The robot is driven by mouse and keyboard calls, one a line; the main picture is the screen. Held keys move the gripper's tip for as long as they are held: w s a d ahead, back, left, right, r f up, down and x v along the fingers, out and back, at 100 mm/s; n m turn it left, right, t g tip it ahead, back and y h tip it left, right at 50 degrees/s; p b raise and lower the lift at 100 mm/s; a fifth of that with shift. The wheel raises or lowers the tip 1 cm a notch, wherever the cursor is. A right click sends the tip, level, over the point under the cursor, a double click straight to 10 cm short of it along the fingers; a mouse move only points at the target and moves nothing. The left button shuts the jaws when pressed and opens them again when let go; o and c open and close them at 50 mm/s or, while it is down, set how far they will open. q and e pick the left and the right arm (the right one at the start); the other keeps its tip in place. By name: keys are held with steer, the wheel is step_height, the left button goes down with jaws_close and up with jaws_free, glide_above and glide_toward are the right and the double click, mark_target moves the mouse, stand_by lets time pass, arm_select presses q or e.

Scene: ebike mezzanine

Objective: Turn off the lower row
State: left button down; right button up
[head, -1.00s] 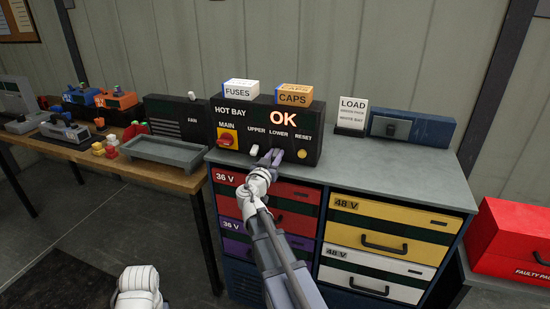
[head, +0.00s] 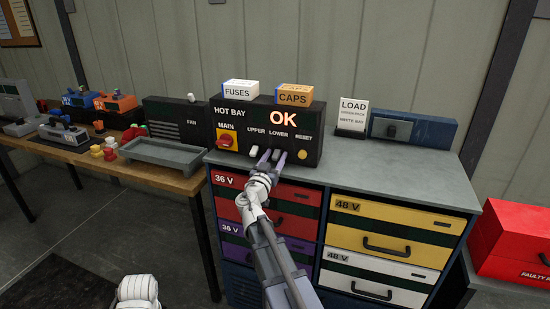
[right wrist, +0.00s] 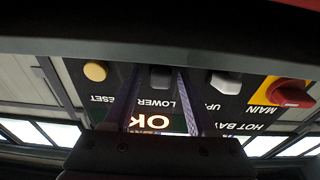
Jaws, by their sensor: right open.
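The black hot bay control box (head: 228,119) stands on the cabinet top, with its display reading OK. It carries a red main rotary switch (head: 227,140), a white upper switch (head: 253,151), a lower switch and a yellow reset button (head: 303,154). My right gripper (head: 272,156) is open in front of the lower switch and hides most of it in the head view. In the upside-down right wrist view, the grey lower switch (right wrist: 160,77) lies between the two open fingers; contact cannot be told. The upper switch (right wrist: 226,83) is outside them. My left gripper is out of view.
Fuses (head: 239,92) and caps (head: 293,97) boxes sit on the control box. A load sign (head: 352,116) and blue unit (head: 412,131) stand to the right, with bare cabinet top (head: 400,172) before them. A grey tray (head: 160,153) is on the bench at left.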

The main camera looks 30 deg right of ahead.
steer(key=b+v, duration=0.1)
steer(key=v, duration=0.6)
steer(key=shift+s+a, duration=0.25)
steer(key=shift+a, duration=0.05)
steer(key=shift+f, duration=0.1)
steer(key=s+a+f+n+g+y+p, duration=0.3)
steer(key=s+a+f+g+y, duration=0.15)
steer(key=a+f, duration=0.3)
steer(key=s+a+f+n+g+y+p, duration=0.35)
steer(key=s+a+f, duration=0.25)
steer(key=a, duration=0.3)
steer(key=s+a+f+n+g+y+p, duration=0.2)
steer(key=s+a+n, duration=0.5)
steer(key=s+a, duration=0.5)
steer(key=a+f+g+y, duration=0.1)
steer(key=a+g+y, duration=0.1)
steer(key=a+y, duration=0.1)
steer(key=shift+g+y, duration=0.4)
